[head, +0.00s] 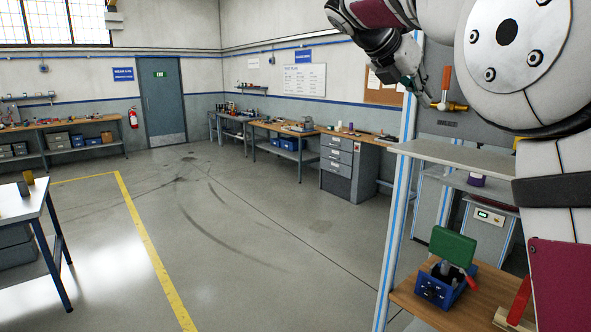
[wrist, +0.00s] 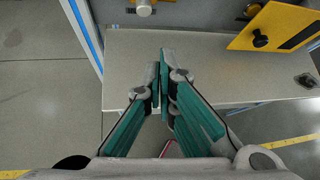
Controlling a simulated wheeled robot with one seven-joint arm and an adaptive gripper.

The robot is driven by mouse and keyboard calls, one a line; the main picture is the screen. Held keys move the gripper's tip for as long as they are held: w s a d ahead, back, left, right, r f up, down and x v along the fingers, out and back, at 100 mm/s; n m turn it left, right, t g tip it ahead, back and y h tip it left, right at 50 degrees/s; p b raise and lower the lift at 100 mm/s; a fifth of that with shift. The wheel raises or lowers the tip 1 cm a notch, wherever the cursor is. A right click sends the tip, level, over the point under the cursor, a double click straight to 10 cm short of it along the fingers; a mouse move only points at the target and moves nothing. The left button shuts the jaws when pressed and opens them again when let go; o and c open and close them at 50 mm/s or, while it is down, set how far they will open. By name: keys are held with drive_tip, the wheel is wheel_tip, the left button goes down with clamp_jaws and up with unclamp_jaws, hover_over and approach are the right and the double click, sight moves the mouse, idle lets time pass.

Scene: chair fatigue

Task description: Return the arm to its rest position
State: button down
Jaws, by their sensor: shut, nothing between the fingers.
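My gripper (wrist: 160,75) shows in the wrist view with its teal-padded fingers together and nothing between them. It hangs over a pale grey shelf (wrist: 240,65). In the head view my gripper (head: 428,98) is at the upper right, close to a brass valve with an orange-red handle (head: 446,84) on a grey panel. My arm fills much of the right side of the head view and hides part of the test stand.
The stand's pale shelf (head: 455,151) juts out below my gripper. A yellow plate (wrist: 275,28) with a black knob is at the wrist view's upper right. A blue device with a green plate (head: 453,246) sits on a wooden surface. Open floor (head: 250,235) lies left.

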drive_tip(key=s+a+f+m+y+b, duration=0.3)
drive_tip(key=s+a+f+m+y, duration=0.1)
drive_tip(key=s+f+m, duration=0.8)
drive_tip(key=s+a+f+m+t+y+b, duration=0.1)
drive_tip(key=s+a+f+m+y, duration=0.4)
drive_tip(key=s+f+m, duration=0.8)
wheel_tip(320, 180, down, 4)
drive_tip(key=s+b, duration=0.1)
drive_tip(key=s, duration=0.2)
drive_tip(key=shift+r+y+b, duration=0.15)
drive_tip(key=shift+y+b, duration=0.25)
